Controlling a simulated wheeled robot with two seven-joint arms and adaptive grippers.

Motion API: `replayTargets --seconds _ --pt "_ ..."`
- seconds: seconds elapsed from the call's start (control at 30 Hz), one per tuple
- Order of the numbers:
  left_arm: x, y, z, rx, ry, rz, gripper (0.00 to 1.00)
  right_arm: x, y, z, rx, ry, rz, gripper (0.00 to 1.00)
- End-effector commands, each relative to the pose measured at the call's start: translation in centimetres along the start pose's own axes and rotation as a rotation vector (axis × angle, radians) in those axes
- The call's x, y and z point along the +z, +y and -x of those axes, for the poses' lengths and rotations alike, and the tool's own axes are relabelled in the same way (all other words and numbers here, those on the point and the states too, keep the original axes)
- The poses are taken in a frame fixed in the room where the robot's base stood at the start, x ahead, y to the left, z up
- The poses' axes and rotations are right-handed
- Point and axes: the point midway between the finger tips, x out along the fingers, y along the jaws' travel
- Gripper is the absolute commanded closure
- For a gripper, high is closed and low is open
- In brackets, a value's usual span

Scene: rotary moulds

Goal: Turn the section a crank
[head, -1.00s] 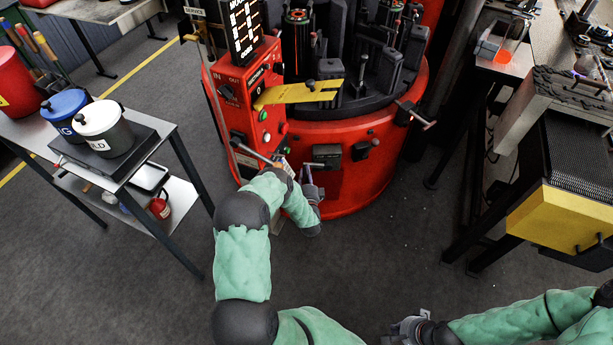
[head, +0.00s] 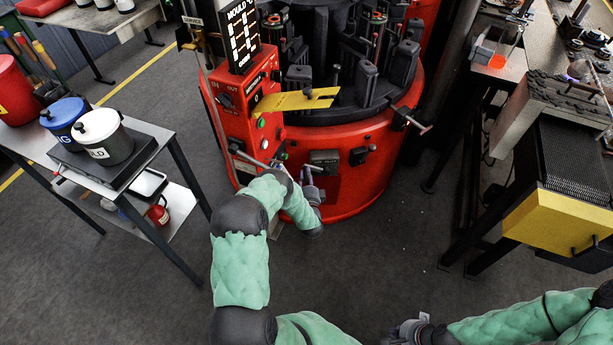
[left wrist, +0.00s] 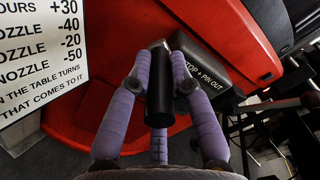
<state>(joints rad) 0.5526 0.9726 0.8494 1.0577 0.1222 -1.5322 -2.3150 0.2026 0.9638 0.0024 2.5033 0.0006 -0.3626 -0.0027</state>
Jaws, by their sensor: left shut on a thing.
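The red rotary mould machine (head: 340,150) stands in the upper middle, with black moulds on its round top. My left gripper (head: 309,178) is at the machine's lower front, partly hidden by my arm. In the left wrist view its purple fingers (left wrist: 160,80) are closed around a black cylindrical handle (left wrist: 160,100), which I take to be the crank's grip. The rest of the crank is mostly hidden. My right gripper (head: 408,329) is low in the head view, over the floor, away from the machine; its finger opening is unclear.
A white sign (left wrist: 40,50) is at left. A metal cart with lidded pots (head: 103,138) stands left, a yellow-fronted unit (head: 556,225) right. The floor between is clear.

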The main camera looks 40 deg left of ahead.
Motion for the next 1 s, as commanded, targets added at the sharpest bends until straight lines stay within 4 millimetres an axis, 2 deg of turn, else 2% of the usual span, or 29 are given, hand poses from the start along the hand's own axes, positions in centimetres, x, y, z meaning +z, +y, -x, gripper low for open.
replayTargets --seconds 0.07,0.1,0.17,0.5,0.63,0.77,1.0 --pt "0.3 -0.5 -0.4 -0.012 -0.009 0.002 1.0 0.0 0.0 0.0 0.0 0.0 0.0 1.0" --pt "0.3 -0.5 -0.4 -0.013 -0.01 0.002 0.73 0.0 0.0 0.0 0.0 0.0 0.0 1.0" --pt "0.3 -0.5 -0.4 -0.013 -0.01 0.002 0.56 0.0 0.0 0.0 0.0 0.0 0.0 1.0" --pt "0.1 -0.2 -0.1 -0.006 -0.003 0.001 0.55 0.0 0.0 0.0 0.0 0.0 0.0 1.0" --pt "0.1 -0.2 0.7 -0.004 -0.002 0.001 0.55 0.0 0.0 0.0 0.0 0.0 0.0 1.0" --pt "0.0 -0.1 2.6 -0.003 0.0 0.001 0.55 0.0 0.0 0.0 0.0 0.0 0.0 1.0" --pt "0.0 -0.2 7.4 -0.004 -0.001 0.001 0.55 0.0 0.0 0.0 0.0 0.0 0.0 1.0"
